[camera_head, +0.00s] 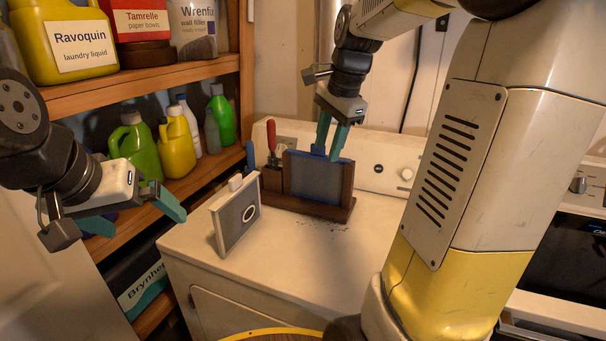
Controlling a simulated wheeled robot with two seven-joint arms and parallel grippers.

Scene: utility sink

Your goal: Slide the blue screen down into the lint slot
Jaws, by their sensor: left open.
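The blue screen (317,180), a grey mesh panel with a blue top edge, stands upright in a dark wooden holder (310,208) on the white machine top. My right gripper (328,154) points down at the screen's top edge, its teal fingers by a small blue tab there. I cannot tell whether they grip it. A grey panel with a pale frame and a dark ring (236,214) stands in front, to the left of the holder. My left gripper (146,222) is open and empty at the left, apart from that panel. I cannot make out a lint slot for certain.
A red-handled tool (271,137) stands in the holder's left part. Shelves with several bottles (177,145) line the left. A control panel with a knob (407,174) is behind. Dark specks lie beside the holder. My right arm covers the right side; the front machine top is clear.

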